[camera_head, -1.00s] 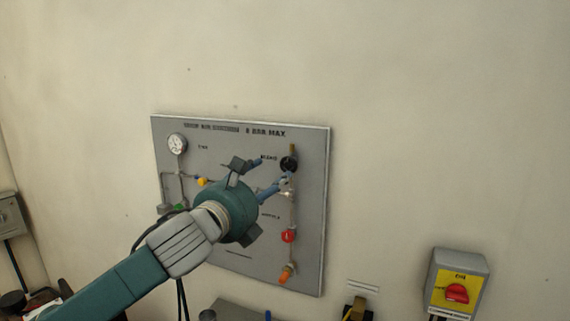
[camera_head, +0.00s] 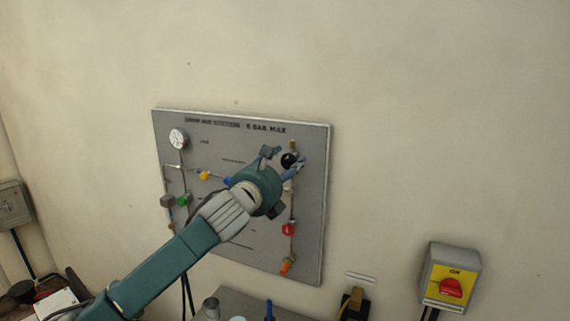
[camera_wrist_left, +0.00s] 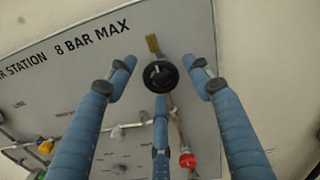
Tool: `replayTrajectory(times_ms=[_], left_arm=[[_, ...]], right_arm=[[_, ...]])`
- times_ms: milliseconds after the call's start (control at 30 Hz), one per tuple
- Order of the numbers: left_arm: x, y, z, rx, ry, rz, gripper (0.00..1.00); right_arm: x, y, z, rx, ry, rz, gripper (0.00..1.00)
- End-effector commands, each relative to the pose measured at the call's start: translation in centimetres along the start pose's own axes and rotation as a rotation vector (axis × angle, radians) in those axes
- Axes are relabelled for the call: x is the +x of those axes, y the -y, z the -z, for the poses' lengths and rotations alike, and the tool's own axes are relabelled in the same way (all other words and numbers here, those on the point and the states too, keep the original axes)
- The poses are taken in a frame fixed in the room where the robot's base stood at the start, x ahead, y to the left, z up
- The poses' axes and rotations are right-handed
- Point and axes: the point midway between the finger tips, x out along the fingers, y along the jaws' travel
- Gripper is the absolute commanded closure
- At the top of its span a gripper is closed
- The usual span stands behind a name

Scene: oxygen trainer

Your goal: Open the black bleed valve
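The black bleed valve (camera_head: 289,160) is a round black knob near the top right of the grey wall panel (camera_head: 312,215). In the left wrist view the knob (camera_wrist_left: 160,76) sits at the upper middle, with a brass fitting above it. My left gripper (camera_head: 285,165) is open in front of the knob. In the left wrist view its blue fingers (camera_wrist_left: 160,95) stand apart on the left, right and below the knob. I see no finger clearly touching it. My right gripper is in neither view.
Below the knob, on the same pipe, are a red valve (camera_head: 289,229) and an orange one (camera_head: 286,265). A gauge (camera_head: 178,139), a yellow valve (camera_head: 204,175) and a green valve (camera_head: 183,200) are at the panel's left. A red-and-yellow switch (camera_head: 451,287) is at lower right.

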Motion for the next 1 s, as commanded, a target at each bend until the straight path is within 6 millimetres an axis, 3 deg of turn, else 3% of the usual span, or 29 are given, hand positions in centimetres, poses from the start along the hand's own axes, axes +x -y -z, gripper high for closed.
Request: replayTrajectory(times_ms=[33,167,567,1000], left_arm=[[-0.01,-0.02,-0.02,0.000,0.000,0.000,0.63],[-0.02,0.00,-0.05,0.000,0.001,0.000,0.89],[-0.03,-0.01,-0.29,-0.058,0.004,0.001,0.90],[-0.03,-0.12,-0.49,-0.402,0.008,0.002,0.90]], right_arm=[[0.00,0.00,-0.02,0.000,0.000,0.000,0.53],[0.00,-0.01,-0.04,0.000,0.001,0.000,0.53],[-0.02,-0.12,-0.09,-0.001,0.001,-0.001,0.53],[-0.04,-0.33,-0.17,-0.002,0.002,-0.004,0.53]])
